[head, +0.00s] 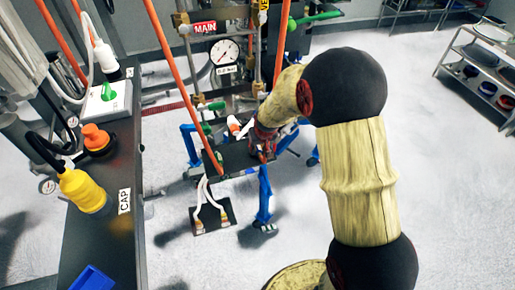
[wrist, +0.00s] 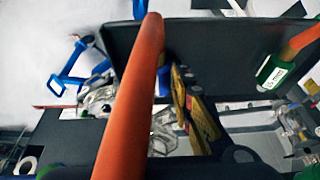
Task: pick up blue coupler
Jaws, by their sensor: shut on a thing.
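My gripper (head: 262,146) is at the dark shelf plate of the central rig in the head view, partly hidden by my arm. In the wrist view, gold-and-black finger parts (wrist: 197,112) show close together, right of an orange hose. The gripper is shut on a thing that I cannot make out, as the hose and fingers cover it. No blue coupler can be told apart with certainty. Small blue patches (wrist: 104,67) show left of the hose in the wrist view. In the head view, blue legs (head: 264,196) stand under the rig.
Orange hoses (head: 184,85) hang in front of the rig and one (wrist: 132,95) crosses close to the wrist camera. A dark bench (head: 125,165) at left holds a yellow bottle (head: 83,190) and a blue object (head: 92,279). Shelves (head: 480,60) stand far right.

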